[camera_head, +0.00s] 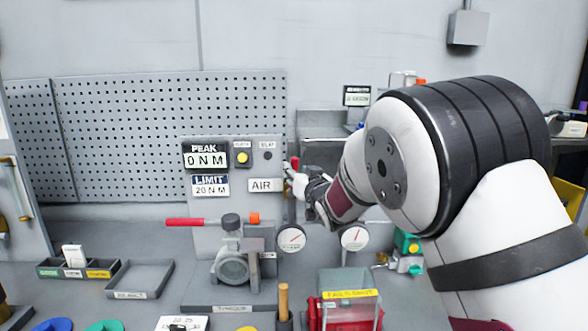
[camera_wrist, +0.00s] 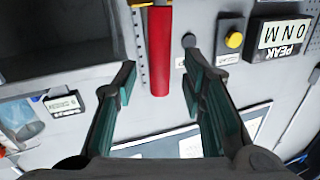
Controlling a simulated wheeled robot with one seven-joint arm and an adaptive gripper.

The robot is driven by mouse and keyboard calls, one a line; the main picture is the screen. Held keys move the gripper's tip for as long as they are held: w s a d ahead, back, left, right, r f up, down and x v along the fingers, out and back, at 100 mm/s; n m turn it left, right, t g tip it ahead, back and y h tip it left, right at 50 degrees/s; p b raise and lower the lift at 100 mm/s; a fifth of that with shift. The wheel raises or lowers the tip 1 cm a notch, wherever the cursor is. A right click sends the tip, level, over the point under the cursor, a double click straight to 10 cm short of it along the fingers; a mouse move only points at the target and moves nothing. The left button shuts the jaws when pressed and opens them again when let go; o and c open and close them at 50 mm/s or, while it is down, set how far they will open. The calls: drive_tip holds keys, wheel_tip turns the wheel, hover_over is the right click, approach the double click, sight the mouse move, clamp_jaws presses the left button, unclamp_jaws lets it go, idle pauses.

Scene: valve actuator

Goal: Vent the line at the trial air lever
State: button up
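The panel (camera_head: 225,235) carries an AIR label (camera_head: 261,185). A red lever handle (camera_head: 294,164) stands at the panel's right edge, next to that label. In the wrist view the red handle (camera_wrist: 159,50) reaches down between my fingers. My gripper (camera_wrist: 158,68) is open, with one green-padded finger on each side of the handle and visible gaps to both. In the head view my gripper (camera_head: 294,180) is at the lever and partly hidden by my wrist. Two round gauges, a left one (camera_head: 291,238) and a right one (camera_head: 355,237), hang below.
The panel reads PEAK 0 N M (camera_head: 205,158) and has a yellow button (camera_head: 242,158). A valve (camera_head: 232,265) with a red bar (camera_head: 186,222) stands left of the gauges. A clear-topped red box (camera_head: 346,312), wooden-handled tool (camera_head: 283,300) and trays (camera_head: 140,279) occupy the bench.

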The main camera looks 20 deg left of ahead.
sight(295, 169)
drive_tip(key=shift+x, duration=1.65)
drive_tip(key=shift+c, duration=0.4)
clamp_jaws()
